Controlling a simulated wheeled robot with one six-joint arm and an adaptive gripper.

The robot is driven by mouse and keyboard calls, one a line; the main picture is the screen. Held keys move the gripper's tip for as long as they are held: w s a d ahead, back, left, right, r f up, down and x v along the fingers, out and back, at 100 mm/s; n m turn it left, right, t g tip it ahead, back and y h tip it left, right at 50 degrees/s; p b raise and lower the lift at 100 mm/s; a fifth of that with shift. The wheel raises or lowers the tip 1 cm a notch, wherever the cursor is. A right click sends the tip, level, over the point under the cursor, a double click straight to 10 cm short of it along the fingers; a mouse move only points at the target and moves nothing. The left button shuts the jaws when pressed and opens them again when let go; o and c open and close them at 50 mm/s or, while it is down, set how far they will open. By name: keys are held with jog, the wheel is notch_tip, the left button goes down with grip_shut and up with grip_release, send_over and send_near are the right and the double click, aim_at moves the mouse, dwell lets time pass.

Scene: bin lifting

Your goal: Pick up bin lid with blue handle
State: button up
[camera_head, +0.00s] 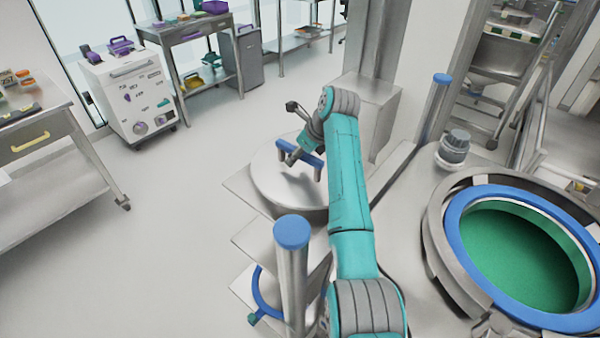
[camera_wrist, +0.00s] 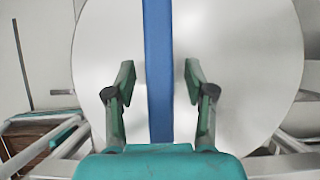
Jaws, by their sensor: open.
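The bin lid (camera_head: 272,183) is a round grey metal disc lying on a stand in the middle of the head view. Its blue bar handle (camera_head: 313,158) shows beside my gripper (camera_head: 300,152). In the wrist view the lid (camera_wrist: 240,50) fills most of the picture as a pale disc, and the blue handle (camera_wrist: 158,60) runs vertically through its middle. My gripper (camera_wrist: 160,80) is open, with one finger on each side of the handle and a gap on both sides. My arm hides part of the lid in the head view.
An open bin with a blue rim (camera_head: 455,215) and green inside stands at the right. A blue-capped post (camera_head: 292,235) rises close to my arm at the front. A grey column (camera_head: 375,90) stands behind the lid. Clear floor (camera_head: 150,250) lies to the left.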

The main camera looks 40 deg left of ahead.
jog(key=shift+f, duration=0.25)
dwell(0.4)
grip_shut()
jog(key=shift+w+r, duration=0.1)
jog(key=shift+r, duration=0.15)
